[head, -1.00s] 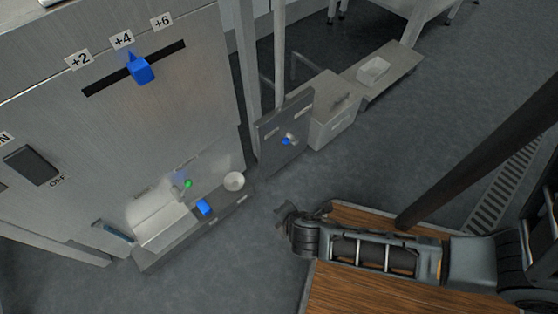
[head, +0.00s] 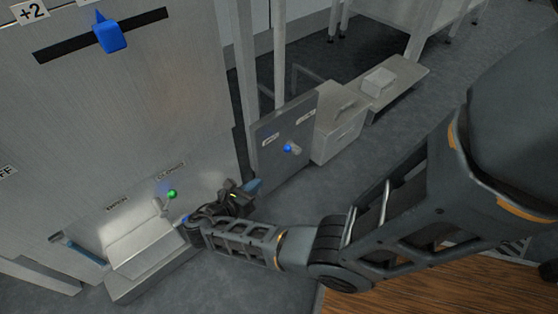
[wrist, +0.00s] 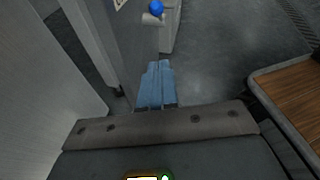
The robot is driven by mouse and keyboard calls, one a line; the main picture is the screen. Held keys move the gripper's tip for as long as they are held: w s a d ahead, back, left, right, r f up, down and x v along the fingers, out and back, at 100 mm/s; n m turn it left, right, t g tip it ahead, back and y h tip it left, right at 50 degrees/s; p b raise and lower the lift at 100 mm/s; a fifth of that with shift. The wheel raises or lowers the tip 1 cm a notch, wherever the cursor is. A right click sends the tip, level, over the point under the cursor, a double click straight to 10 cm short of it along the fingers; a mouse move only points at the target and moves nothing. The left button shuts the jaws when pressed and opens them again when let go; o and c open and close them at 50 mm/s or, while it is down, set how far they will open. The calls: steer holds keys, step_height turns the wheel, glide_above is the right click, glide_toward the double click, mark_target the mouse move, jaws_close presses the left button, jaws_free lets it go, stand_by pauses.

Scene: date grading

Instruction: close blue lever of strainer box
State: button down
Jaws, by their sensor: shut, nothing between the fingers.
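A grey upright panel (head: 270,135) with two small labels carries a short metal lever with a blue knob (head: 288,148). In the wrist view the blue knob (wrist: 156,8) shows at the top, ahead of the fingertips. My gripper (head: 255,186) is left of and below the knob in the head view, apart from it. In the wrist view my gripper (wrist: 158,64) has its blue fingers shut together, with nothing held.
The steel machine front (head: 100,130) stands at left, with a blue slider (head: 110,37) and a green knob (head: 172,194). A ledge (head: 150,270) lies below my wrist. A steel box (head: 338,135) is behind the panel. A wooden top (head: 440,285) is at lower right.

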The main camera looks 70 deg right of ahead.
mark_target(289, 147)
steer(key=r+b+x, duration=0.1)
steer(key=b+x, duration=0.1)
steer(key=x, duration=0.4)
steer(key=d+r+b+x, duration=0.1)
steer(key=b+x, duration=0.2)
steer(key=x, duration=0.4)
steer(key=shift+r, duration=0.35)
steer(key=shift+w+a+r+p, duration=0.1)
steer(key=shift+a+p, duration=0.05)
steer(key=shift+p, duration=0.15)
steer(key=shift+r+y+p, duration=0.35)
steer(key=shift+y+p, duration=0.05)
steer(key=shift+p, duration=0.75)
steer(key=shift+d+r+p, duration=0.15)
steer(key=shift+d+p, duration=0.05)
steer(key=shift+p, duration=0.2)
